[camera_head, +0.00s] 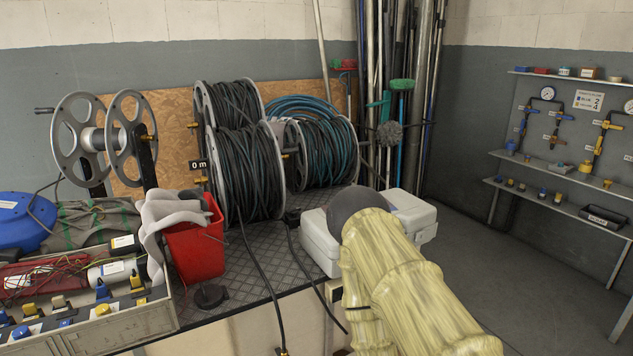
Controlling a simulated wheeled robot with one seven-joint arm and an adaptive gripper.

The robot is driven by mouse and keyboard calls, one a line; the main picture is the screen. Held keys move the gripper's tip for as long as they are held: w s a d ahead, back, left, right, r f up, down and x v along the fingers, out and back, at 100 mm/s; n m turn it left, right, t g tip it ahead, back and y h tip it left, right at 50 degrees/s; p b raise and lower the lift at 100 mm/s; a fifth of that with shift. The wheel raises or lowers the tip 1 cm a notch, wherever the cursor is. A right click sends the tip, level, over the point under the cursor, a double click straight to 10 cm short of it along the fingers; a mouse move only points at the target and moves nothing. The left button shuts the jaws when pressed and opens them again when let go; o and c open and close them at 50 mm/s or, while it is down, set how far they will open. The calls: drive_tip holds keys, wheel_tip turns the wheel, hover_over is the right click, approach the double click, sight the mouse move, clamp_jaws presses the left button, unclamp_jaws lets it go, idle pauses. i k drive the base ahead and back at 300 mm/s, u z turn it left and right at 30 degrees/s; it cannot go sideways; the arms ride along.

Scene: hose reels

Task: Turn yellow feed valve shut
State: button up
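I cannot tell for certain which part is the yellow feed valve. On the right wall panel, a yellow pipe and valve assembly (602,140) runs down from a gauge near the picture's right edge. A second assembly (530,122), with blue and brass-coloured parts, hangs to its left below another gauge. Their handle positions are too small to read. Small yellow fittings also show on the reel frames (201,180). My arm, in a pale yellow sleeve with a dark rounded joint, rises from the bottom centre-right. My gripper's fingers are not visible.
Large reels of dark hose (240,150) and blue hose (328,150) stand on the bench, with an empty reel (90,138) at left. A red bucket (195,245) and pale case (318,240) stand in front. Shelves (560,177) line the right wall; floor between is open.

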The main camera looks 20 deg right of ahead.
sight(600, 137)
drive_tip(key=z, duration=0.85)
drive_tip(key=i, duration=0.9)
drive_tip(key=z, duration=1.55)
drive_tip(key=i, duration=3.2)
drive_tip(key=u, duration=0.5)
drive_tip(key=i, duration=1.1)
drive_tip(key=u, duration=0.3)
